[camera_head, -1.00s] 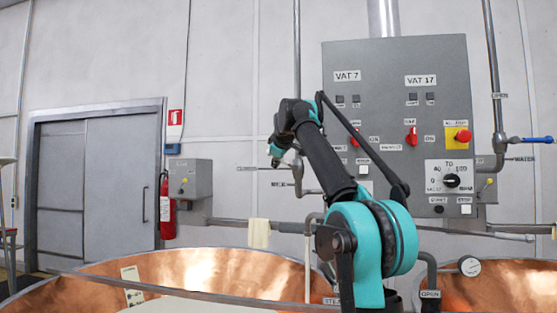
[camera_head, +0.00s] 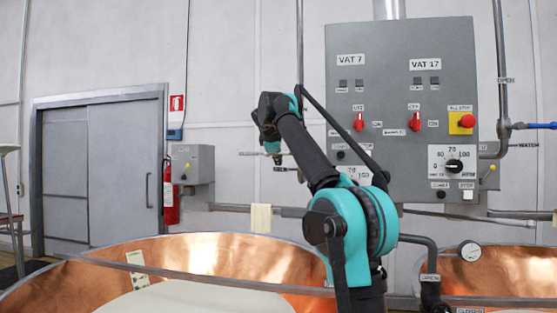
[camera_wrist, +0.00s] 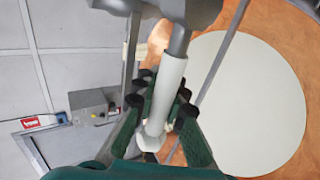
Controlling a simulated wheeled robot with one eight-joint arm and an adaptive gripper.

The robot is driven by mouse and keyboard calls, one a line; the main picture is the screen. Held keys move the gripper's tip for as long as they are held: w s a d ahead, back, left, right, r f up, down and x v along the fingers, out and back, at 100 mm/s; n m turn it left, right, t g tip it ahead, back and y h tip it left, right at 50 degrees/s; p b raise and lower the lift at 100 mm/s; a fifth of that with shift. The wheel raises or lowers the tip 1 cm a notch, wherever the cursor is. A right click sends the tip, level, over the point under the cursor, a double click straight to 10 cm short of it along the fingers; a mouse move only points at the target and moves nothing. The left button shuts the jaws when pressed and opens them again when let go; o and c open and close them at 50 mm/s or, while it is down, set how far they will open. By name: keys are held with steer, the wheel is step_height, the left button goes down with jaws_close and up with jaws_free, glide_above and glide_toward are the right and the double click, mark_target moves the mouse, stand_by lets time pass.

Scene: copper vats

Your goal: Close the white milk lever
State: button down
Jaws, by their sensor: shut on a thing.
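The white milk lever (camera_wrist: 167,88) shows in the wrist view as a white sleeve with a knobbed lower end. A grey rod joins it to a grey valve body at the top of the picture. My gripper (camera_wrist: 161,104) is shut on the white sleeve, with dark-padded green fingers on both sides of it. In the head view my gripper (camera_head: 275,154) is at the wall left of the control panel, beside a small label. The lever is mostly hidden there behind the gripper and arm, so its exact angle is hard to tell.
A grey control panel (camera_head: 400,90) is right of my arm. A blue-handled water valve (camera_head: 532,126) is at the far right. Copper vats (camera_head: 230,255) stand below; the left one holds white liquid (camera_head: 195,298). A grey box (camera_head: 192,164) and fire extinguisher (camera_head: 171,198) are left.

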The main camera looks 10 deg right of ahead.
stand_by(0.3)
steer(key=c, duration=1.6)
jaws_free()
steer(key=shift+c, duration=0.2)
steer(key=v, duration=1.2)
steer(key=shift+a, duration=0.1)
